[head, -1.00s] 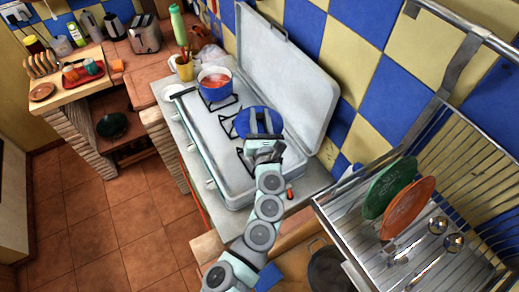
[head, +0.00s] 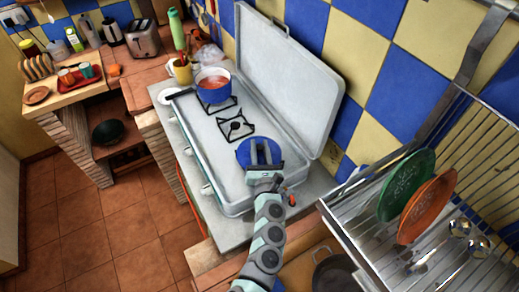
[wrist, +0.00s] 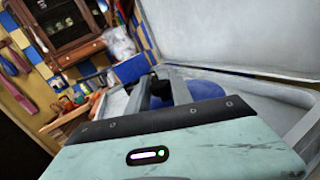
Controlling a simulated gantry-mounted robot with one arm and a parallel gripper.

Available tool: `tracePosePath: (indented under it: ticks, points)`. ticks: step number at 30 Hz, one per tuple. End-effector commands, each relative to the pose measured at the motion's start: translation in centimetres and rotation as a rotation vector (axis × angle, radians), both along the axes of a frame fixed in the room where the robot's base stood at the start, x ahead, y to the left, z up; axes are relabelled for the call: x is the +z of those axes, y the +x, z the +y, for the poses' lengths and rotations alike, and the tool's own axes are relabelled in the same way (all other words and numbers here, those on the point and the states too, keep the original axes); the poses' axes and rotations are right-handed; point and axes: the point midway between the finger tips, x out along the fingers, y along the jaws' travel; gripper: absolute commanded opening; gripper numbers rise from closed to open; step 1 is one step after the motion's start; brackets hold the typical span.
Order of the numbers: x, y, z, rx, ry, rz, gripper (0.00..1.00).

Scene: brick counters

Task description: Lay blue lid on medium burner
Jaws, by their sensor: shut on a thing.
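The blue lid (head: 243,153) is over the near end of the white stove (head: 205,150), hiding the burner there. My gripper (head: 261,152) is shut on the lid from the near side. Whether the lid touches the stove or hangs just above it, I cannot tell. In the wrist view, the lid (wrist: 206,90) shows behind the dark fingers (wrist: 162,90). The middle burner (head: 236,126) is bare. The far burner (head: 222,106) is partly under a blue pot (head: 213,93) of red food. Which burner is the medium one is not clear.
The stove's raised cover (head: 290,80) stands along the right side. A steel dish rack (head: 345,225) with a green plate (head: 407,185) and an orange plate (head: 427,207) is at the near right. A dark pan (head: 333,272) is below it.

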Motion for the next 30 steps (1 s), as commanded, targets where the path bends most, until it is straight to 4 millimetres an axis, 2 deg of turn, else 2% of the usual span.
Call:
tracePosePath:
  ticks: [10, 11, 18, 30]
  points:
    - [-0.55, 0.02, 0.0, 0.0, 0.001, -0.001, 0.0]
    - [-0.39, 0.01, 0.02, 0.0, 0.0, -0.001, 0.29]
    - [-0.36, 0.01, 0.03, 0.0, 0.0, 0.0, 0.49]
    - [0.3, -0.2, 0.0, 0.0, -0.001, 0.0, 0.49]
